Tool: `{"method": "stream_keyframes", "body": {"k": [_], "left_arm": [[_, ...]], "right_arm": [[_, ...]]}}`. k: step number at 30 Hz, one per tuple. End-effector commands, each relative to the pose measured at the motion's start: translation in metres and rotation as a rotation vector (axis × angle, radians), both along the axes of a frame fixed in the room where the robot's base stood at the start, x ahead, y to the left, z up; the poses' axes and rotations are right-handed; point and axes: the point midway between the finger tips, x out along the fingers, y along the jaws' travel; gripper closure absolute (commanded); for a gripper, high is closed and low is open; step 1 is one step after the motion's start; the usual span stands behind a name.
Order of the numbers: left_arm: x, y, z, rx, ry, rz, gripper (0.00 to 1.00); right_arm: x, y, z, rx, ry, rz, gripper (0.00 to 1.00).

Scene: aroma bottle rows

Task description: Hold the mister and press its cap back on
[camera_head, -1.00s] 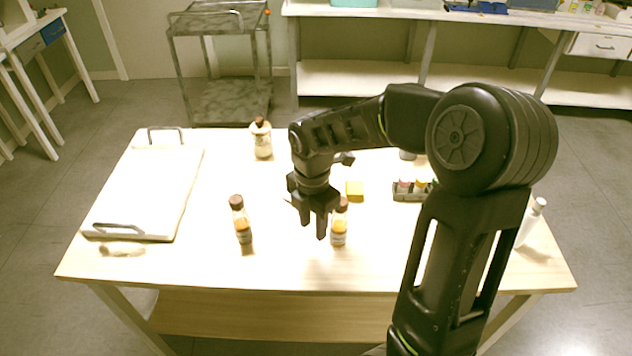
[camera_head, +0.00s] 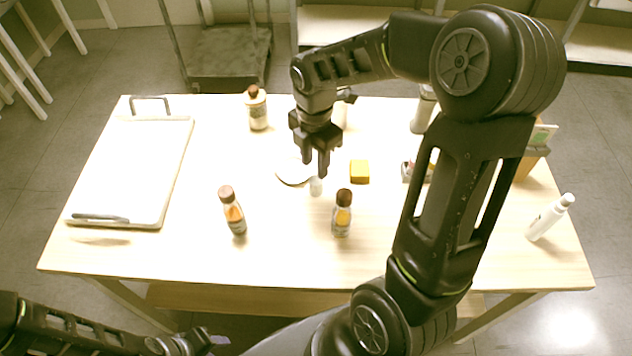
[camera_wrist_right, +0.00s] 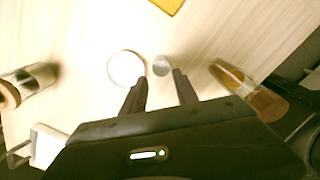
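A slim white bottle (camera_head: 550,217), which may be the mister, stands near the right table edge in the head view. A small grey cylinder (camera_head: 316,186), possibly the cap, is on the table just below my right gripper (camera_head: 316,168). In the right wrist view the cylinder (camera_wrist_right: 161,66) shows just beyond the gap between the spread fingertips (camera_wrist_right: 160,84). The right gripper is open, with nothing between its fingers. My left gripper (camera_head: 203,342) is at the bottom of the head view, below the table's front edge; its fingers are unclear.
Two amber bottles stand at the front, left (camera_head: 232,212) and right (camera_head: 341,213); the right one is close to my right gripper.

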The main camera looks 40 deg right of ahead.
Motion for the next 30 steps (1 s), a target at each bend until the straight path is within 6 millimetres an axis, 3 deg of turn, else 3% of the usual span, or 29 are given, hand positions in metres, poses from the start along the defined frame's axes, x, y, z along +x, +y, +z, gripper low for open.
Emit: {"method": "stream_keyframes", "body": {"k": [6,17,30], "left_arm": [[0.0,0.0,0.002,0.0,0.0,0.0,0.62],[0.0,0.0,0.003,0.001,0.001,0.0,0.62],[-0.002,0.001,0.013,0.003,0.005,0.001,0.62]], "right_arm": [[-0.001,0.0,-0.02,0.0,0.003,0.0,0.64],[-0.001,0.0,-0.023,0.0,0.003,0.0,0.64],[-0.002,-0.001,-0.072,0.0,0.002,0.0,0.64]]}}
